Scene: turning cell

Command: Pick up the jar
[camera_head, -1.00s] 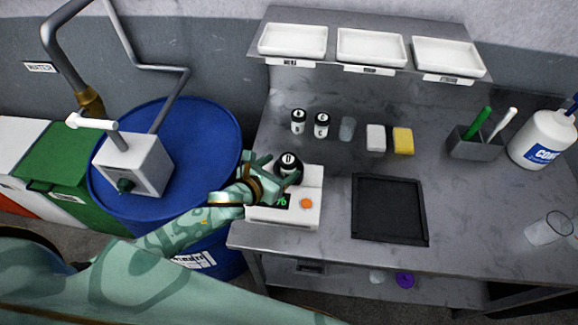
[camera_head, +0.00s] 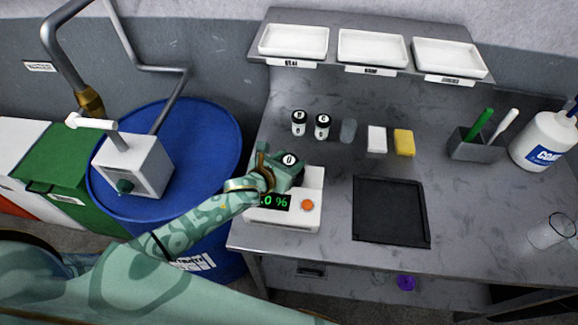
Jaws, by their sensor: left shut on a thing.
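The jar (camera_head: 290,160) is small, with a black body and a white lid disc bearing a dark letter. It is at the white weighing device (camera_head: 312,213) on the bench's left end. My left gripper (camera_head: 284,173) is shut on the jar, with its fingers around the jar's sides. The fingers hide most of the jar's body, so I cannot tell whether it touches the device. The device's display shows green digits ending in ".0 %". My right gripper is not in view.
A black tray (camera_head: 391,211) lies right of the device. A blue drum (camera_head: 215,150) stands left. A clear glass (camera_head: 551,231) is far right.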

